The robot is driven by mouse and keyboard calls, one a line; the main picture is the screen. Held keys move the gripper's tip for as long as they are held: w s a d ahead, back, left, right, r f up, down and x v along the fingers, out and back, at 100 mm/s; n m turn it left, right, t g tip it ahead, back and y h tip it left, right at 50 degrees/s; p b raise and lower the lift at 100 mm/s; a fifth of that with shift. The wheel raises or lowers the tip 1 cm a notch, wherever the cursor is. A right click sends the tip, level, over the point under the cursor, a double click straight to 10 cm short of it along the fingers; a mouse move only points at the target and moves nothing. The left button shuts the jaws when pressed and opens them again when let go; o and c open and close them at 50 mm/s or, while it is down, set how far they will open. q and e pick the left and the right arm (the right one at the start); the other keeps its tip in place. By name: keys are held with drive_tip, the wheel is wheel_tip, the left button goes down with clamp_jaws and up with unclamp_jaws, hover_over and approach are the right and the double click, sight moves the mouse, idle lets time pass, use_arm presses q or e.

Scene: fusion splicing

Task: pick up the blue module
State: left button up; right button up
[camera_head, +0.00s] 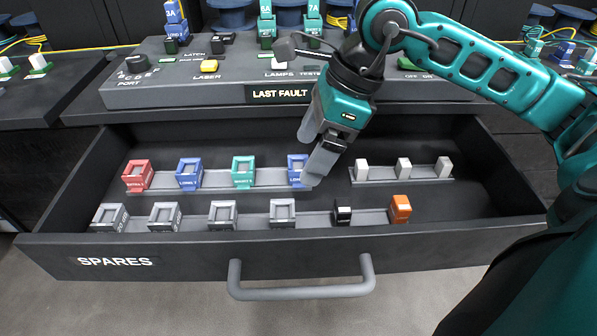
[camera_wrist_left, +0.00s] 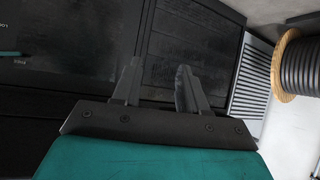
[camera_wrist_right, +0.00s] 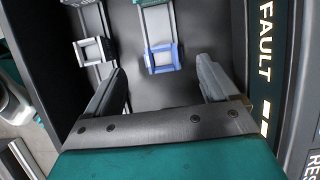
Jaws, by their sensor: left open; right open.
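A blue module (camera_head: 297,168) sits at the right end of the back left rail in the open drawer. My right gripper (camera_head: 312,152) is open just above it and partly hides it. In the right wrist view the blue module (camera_wrist_right: 162,60) shows whole, ahead of and between the two fingertips (camera_wrist_right: 160,72), with nothing held. A second blue module (camera_head: 189,174) stands further left on the same rail, between a red module (camera_head: 137,176) and a teal module (camera_head: 243,172). My left gripper (camera_wrist_left: 158,70) is open and empty, away from the drawer, facing dark panels.
The drawer's front wall (camera_head: 180,256) has a grey handle (camera_head: 302,292). Several grey modules (camera_head: 222,214), a black part (camera_head: 343,214) and an orange part (camera_head: 400,209) line the front rail. White parts (camera_head: 403,168) stand back right. The grey console (camera_head: 190,85) overhangs behind.

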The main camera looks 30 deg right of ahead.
sight(297, 167)
drive_tip(key=x, duration=0.4)
drive_tip(key=shift+w+b, duration=0.25)
drive_tip(key=shift+b, duration=0.15)
drive_tip(key=shift+a+f, duration=0.1)
drive_tip(key=shift+f, duration=0.05)
drive_tip(key=shift+w, duration=0.1)
drive_tip(key=c, duration=0.5)
use_arm(q)
drive_tip(key=shift+w+d+f, duration=0.15)
drive_tip(key=shift+d+f, duration=0.05)
use_arm(e)
drive_tip(key=c, duration=0.5)
